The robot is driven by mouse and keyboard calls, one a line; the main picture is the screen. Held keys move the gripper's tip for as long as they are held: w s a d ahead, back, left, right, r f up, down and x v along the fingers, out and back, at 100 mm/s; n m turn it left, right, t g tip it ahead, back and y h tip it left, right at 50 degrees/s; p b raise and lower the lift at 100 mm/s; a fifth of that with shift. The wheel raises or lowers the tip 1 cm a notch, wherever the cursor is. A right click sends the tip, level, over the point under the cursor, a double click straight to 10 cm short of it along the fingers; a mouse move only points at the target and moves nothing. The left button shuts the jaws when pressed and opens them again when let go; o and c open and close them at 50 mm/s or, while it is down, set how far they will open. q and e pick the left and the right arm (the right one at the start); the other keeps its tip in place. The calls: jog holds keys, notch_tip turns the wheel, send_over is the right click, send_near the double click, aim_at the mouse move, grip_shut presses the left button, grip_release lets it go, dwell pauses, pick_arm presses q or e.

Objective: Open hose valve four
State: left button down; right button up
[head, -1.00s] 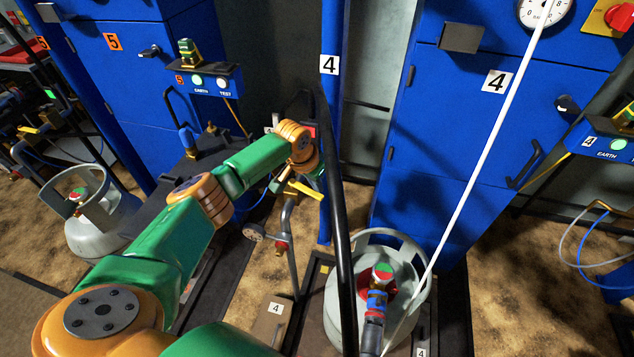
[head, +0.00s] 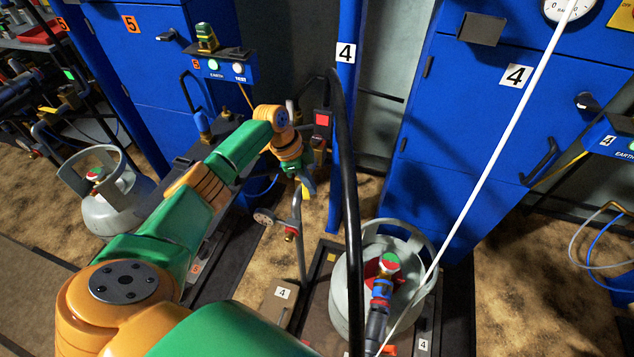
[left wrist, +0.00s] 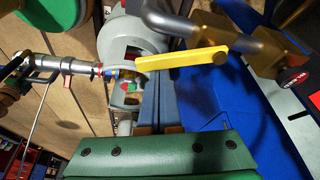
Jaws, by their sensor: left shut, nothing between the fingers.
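The yellow lever (head: 308,189) of the hose valve at station 4 sits on a metal standpipe (head: 299,240) left of the blue post marked 4. In the head view it is partly hidden behind my left wrist. In the left wrist view the lever (left wrist: 183,60) runs across the picture from brass valve fittings on the right. My left gripper (left wrist: 160,72) is shut and empty. Its fingertips are close by the lever; I cannot tell whether they touch it. In the head view the fingers are mostly hidden beside the standpipe. My right gripper is not in view.
A black hose (head: 352,200) arches down in front of the post. A grey gas cylinder (head: 347,300) stands right of the standpipe, with a white rod crossing above it. Blue cabinet 4 (head: 460,140) is behind. Another grey cylinder (head: 108,215) stands at left.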

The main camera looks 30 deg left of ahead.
pick_arm(q)
jog(key=shift+s+a+m, duration=0.15)
jog(key=shift+a+m, duration=0.05)
jog(key=shift+m, duration=0.2)
jog(key=shift+s+a, duration=0.5)
jog(key=shift+a, duration=0.3)
notch_tip(320, 180, up, 9)
jog(key=p, duration=0.3)
send_over(304, 190)
jog(key=shift+r, duration=0.2)
jog(key=shift+a, duration=0.1)
